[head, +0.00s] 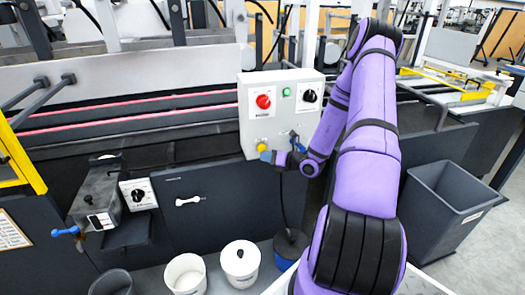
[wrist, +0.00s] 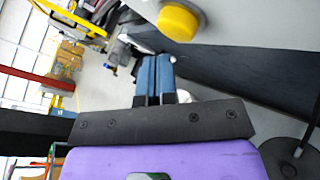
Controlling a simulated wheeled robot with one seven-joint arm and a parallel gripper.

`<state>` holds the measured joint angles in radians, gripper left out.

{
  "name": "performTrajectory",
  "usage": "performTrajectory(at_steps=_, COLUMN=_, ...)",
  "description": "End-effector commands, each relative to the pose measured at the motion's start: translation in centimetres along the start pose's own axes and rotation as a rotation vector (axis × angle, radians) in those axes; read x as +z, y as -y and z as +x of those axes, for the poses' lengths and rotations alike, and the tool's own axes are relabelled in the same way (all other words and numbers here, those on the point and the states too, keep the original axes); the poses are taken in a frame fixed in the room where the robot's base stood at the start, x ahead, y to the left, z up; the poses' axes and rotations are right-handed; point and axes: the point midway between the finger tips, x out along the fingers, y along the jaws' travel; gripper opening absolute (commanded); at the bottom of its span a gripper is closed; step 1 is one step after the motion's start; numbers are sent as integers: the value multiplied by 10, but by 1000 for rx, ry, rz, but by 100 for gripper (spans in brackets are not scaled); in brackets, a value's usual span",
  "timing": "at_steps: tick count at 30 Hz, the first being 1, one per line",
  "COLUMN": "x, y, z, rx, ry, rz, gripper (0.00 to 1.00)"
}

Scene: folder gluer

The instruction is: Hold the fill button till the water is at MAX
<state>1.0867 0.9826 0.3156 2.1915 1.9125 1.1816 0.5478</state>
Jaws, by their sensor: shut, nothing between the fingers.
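A light grey control box (head: 281,105) is on the machine's side, with a yellow button (head: 262,147) low on its left. The yellow button also shows large at the top of the wrist view (wrist: 178,22). My gripper (head: 267,157) is just below this button in the head view. In the wrist view, its two blue fingers (wrist: 153,78) are together and empty, with the tips short of the button in the picture. Touch cannot be made out, but a gap seems to show. I can read no label naming a fill button. No water level or MAX mark can be made out.
The box also has a red button (head: 263,101), a small green button (head: 286,92) and a black knob (head: 310,96). White buckets (head: 240,264) stand below, left of my arm. A grey bin (head: 447,207) stands at right. A dark metal tank (head: 97,193) is at left.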

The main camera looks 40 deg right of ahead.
Motion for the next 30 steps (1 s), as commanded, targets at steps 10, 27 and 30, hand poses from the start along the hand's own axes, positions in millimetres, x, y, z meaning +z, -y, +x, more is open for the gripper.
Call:
performTrajectory(at_steps=10, x=0, y=0, z=0, rx=0, ry=0, rz=0, gripper=0)
performTrajectory(at_steps=27, x=5, y=4, z=6, rx=0, ry=0, rz=0, gripper=0)
performTrajectory(at_steps=30, x=5, y=4, z=6, rx=0, ry=0, rz=0, gripper=0)
